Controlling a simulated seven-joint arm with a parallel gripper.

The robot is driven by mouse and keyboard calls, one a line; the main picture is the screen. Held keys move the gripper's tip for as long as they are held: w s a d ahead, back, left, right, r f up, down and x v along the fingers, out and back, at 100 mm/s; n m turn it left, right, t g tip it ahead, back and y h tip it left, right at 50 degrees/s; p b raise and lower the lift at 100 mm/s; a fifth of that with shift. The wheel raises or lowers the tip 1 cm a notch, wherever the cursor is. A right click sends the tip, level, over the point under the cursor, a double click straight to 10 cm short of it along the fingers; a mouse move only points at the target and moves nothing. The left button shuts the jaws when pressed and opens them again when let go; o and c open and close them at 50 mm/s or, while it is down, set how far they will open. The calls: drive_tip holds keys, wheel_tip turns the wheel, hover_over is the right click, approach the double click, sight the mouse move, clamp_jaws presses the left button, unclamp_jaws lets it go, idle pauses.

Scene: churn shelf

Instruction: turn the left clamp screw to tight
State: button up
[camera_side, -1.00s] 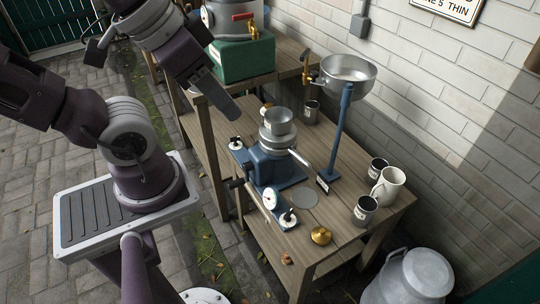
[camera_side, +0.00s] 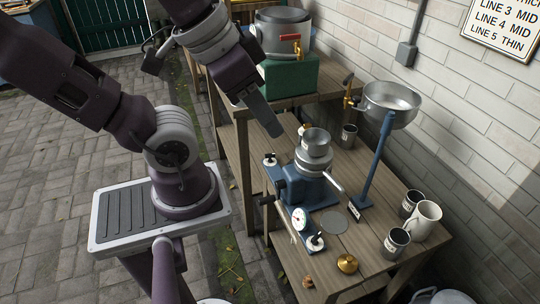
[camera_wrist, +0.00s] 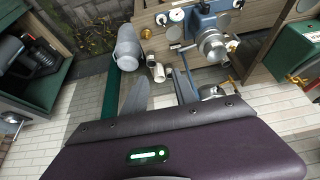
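The blue separator base (camera_side: 300,188) is on the wooden bench with a steel bowl and cup on top. One clamp screw (camera_side: 270,160), with a dark knob on a pale disc, is at its far left corner. Another clamp screw (camera_side: 316,241) is at the near end, beside a white dial (camera_side: 299,218). How tight either screw is cannot be told. My gripper (camera_side: 277,132) hangs above and behind the far-left screw, apart from it, its fingers overlapping in the side view. In the wrist view my gripper (camera_wrist: 160,95) has its two fingers apart with nothing between them.
A funnel bowl (camera_side: 392,98) on a blue post stands at the right. Mugs (camera_side: 425,217) and a brass weight (camera_side: 347,263) are at the near end. A green box (camera_side: 289,75) is on the higher shelf.

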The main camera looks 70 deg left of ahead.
wheel_tip(320, 180, up, 5)
drive_tip(key=w+a+r+n+g+h, duration=0.1)
drive_tip(key=w+a+r+n, duration=0.8)
drive_tip(key=w+a+n, duration=0.5)
drive_tip(key=n+g+y, duration=0.1)
drive_tip(key=n+g, duration=0.4)
drive_tip(key=n, duration=1.5)
hover_over(270, 154)
wheel_tip(270, 154, down, 11)
wheel_tip(270, 154, down, 50)
drive_tip(key=shift+f, duration=0.1)
